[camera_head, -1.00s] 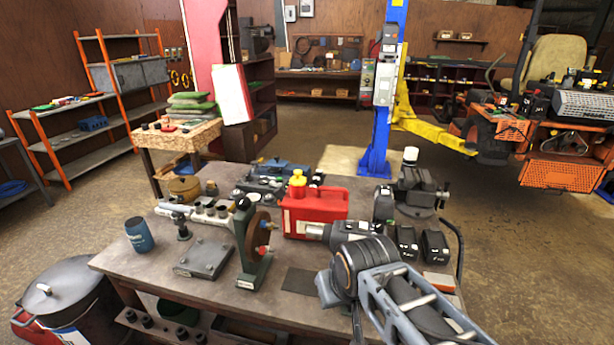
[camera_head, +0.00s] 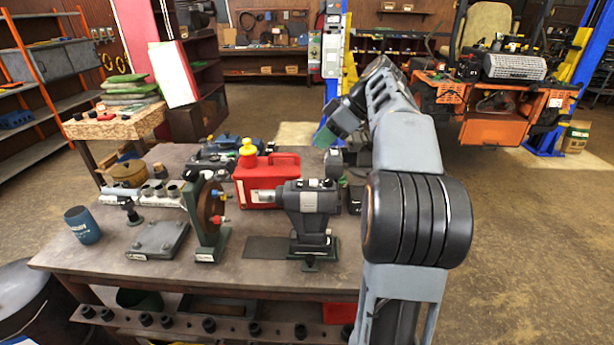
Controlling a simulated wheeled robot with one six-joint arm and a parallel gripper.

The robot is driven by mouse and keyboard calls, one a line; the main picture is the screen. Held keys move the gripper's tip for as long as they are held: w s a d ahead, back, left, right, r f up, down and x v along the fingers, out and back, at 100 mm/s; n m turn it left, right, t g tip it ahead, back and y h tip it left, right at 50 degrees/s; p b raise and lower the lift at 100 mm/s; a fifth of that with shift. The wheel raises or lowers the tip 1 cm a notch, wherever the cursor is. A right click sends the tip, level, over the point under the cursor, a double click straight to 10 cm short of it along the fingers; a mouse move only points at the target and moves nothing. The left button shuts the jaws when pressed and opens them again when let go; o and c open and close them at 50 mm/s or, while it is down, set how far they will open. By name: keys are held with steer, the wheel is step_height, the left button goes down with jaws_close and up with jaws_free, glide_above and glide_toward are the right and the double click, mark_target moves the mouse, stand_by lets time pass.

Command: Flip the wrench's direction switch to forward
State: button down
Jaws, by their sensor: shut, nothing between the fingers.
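The wrench (camera_head: 306,208), a grey and black power tool, stands upright on its dark base on the table (camera_head: 205,270). Its nose points left, and a pale label shows on its body. Its direction switch is too small to make out. My arm rises on the right of the picture and bends over at the top.
A red can (camera_head: 266,182) with a yellow cap stands just behind the wrench. A green stand with a brown wheel (camera_head: 209,212) is to its left, with a grey plate (camera_head: 158,240) and a blue cup (camera_head: 82,225) farther left. The table front is mostly clear.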

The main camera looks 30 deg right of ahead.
steer(key=d, duration=0.1)
steer(key=d+n, duration=0.1)
steer(key=d+n+y, duration=0.1)
steer(key=shift+w+d+r, duration=0.2)
steer(key=shift+d+r, duration=0.05)
steer(key=shift+r, duration=0.15)
steer(key=shift+a, duration=0.1)
glide_above(306, 181)
step_height(306, 181, down, 7)
steer(key=shift+w+a+f+p, duration=0.1)
steer(key=shift+w+p, duration=0.05)
steer(key=shift+p, duration=0.2)
step_height(306, 181, down, 2)
steer(key=shift+f, duration=0.1)
steer(key=shift+f+p, duration=0.35)
steer(key=shift+f, duration=0.5)
